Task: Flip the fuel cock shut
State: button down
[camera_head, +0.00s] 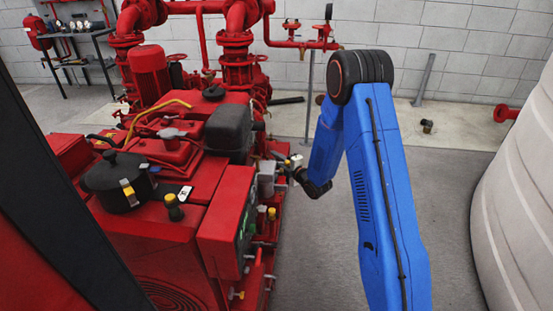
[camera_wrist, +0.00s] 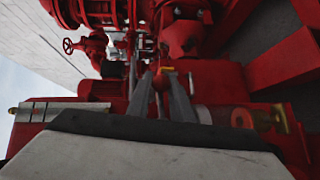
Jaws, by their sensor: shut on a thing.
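My gripper (camera_head: 291,164) reaches in from the right to the right side of the red pumpset (camera_head: 175,215). In the wrist view its two grey fingers (camera_wrist: 161,88) point at the red machinery and are shut on a small part, which I take to be the fuel cock's handle (camera_wrist: 160,82). A small orange-yellow piece (camera_wrist: 165,69) shows just beyond the fingertips. The cock's body and the angle of its handle cannot be made out. In the head view the cock is too small and too close to the gripper to tell apart.
A red control box (camera_head: 225,215) and a black engine part (camera_head: 230,130) stand left of the gripper. Red pipes (camera_head: 235,50) rise behind. A large white tank (camera_head: 520,190) stands at the right. A brass fitting (camera_wrist: 270,118) shows in the wrist view.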

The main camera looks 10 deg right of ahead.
jog(key=shift+f+m+g, duration=0.2)
jog(key=shift+m+g, duration=0.1)
jog(key=shift+g, duration=0.1)
jog(key=c, duration=1.7)
grip_release()
jog(key=shift+c, duration=0.2)
jog(key=v, duration=1.7)
jog(key=shift+s, duration=0.2)
jog(key=shift+r, duration=0.2)
